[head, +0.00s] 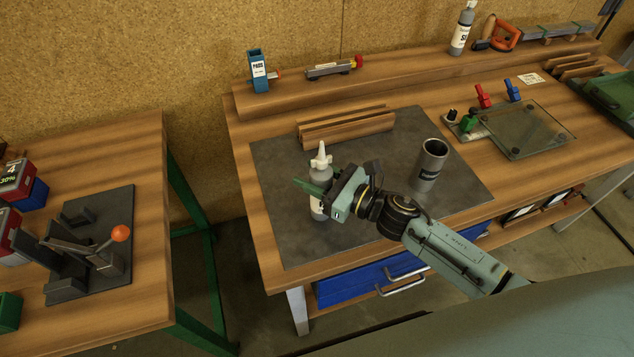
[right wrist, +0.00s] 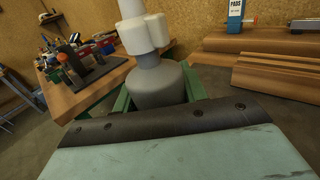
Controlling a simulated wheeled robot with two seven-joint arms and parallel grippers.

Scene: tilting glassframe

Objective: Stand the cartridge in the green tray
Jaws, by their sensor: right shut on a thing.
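A grey cartridge-like bottle with a white nozzle (head: 321,160) is upright over the left part of the dark mat. I cannot tell whether its base touches the mat. My right gripper (head: 318,187) is shut around its body from the right. In the right wrist view the bottle (right wrist: 155,86) sits between the green fingers, its white nozzle pointing up; its lower part is hidden. A green tray (head: 607,100) lies at the far right of the bench, partly cut off by the picture edge. My left gripper is not in view.
A dark open cylinder (head: 431,165) stands on the mat (head: 285,245) right of the bottle. Wooden V-blocks (head: 347,128) lie behind. A glass plate with coloured clamps (head: 527,130) lies between mat and tray. A side table with a toggle fixture (head: 90,250) is at left.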

